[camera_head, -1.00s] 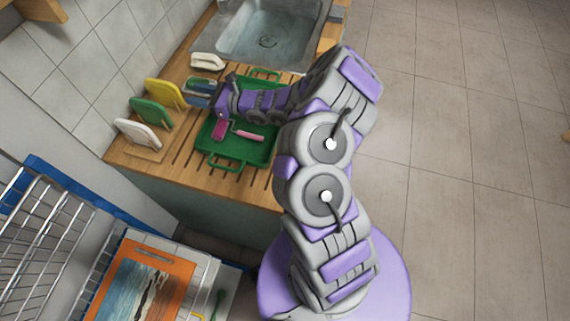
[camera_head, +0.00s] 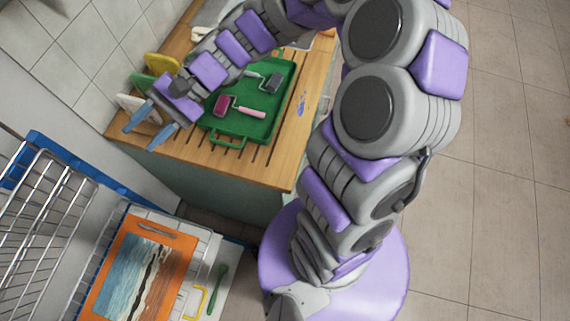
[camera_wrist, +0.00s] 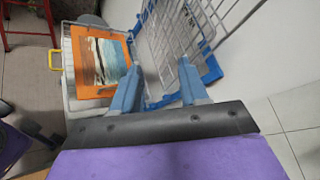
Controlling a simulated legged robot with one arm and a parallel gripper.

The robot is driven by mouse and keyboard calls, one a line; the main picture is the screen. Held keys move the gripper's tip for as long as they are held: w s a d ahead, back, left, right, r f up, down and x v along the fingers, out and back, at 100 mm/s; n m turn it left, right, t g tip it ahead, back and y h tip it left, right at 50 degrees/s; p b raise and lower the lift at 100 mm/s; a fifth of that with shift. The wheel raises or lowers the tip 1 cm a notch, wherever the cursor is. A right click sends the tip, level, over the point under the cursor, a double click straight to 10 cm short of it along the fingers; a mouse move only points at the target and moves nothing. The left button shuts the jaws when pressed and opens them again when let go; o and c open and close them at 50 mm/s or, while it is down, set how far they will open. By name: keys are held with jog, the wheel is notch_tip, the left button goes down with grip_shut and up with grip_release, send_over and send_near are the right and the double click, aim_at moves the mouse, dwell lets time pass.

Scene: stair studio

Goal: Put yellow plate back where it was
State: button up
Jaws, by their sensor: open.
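The yellow plate (camera_head: 160,64) stands upright at the wall side of the counter in the head view, behind the green plate (camera_head: 150,86) and white plate (camera_head: 131,103). My forearm and gripper partly hide these plates, and their lower edges are covered. My gripper (camera_head: 142,138) is open, with blue fingers apart, in front of the white plate near the counter's front left corner. In the wrist view, the open fingers (camera_wrist: 160,68) have nothing between them and point toward the wire rack and the orange-framed picture. No plate shows in the wrist view.
A green tray (camera_head: 240,134) with paint rollers lies on the wooden counter (camera_head: 308,100). A blue-edged wire rack (camera_head: 45,215) stands at lower left, beside an orange-framed picture (camera_head: 182,270) and a green spoon (camera_head: 216,290). The tiled floor (camera_head: 500,200) at right is clear.

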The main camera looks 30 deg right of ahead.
jog(key=s+d+f+n+g+h, duration=0.1)
jog(key=s+d+n+h, duration=0.25)
jog(key=s, duration=0.25)
jog(key=s+d+f+n+h, duration=0.2)
jog(key=s+d+h, duration=0.2)
jog(key=s, duration=0.2)
jog(key=s+d+t+h, duration=0.1)
jog(key=s+d+h, duration=0.2)
jog(key=d, duration=0.4)
jog(key=s+d+t+h, duration=0.1)
jog(key=s+d+h, duration=0.2)
jog(key=d, duration=0.4)
jog(key=shift+s+d+f+n, duration=0.25)
jog(key=shift+s+d+n, duration=0.2)
jog(key=shift+s, duration=0.4)
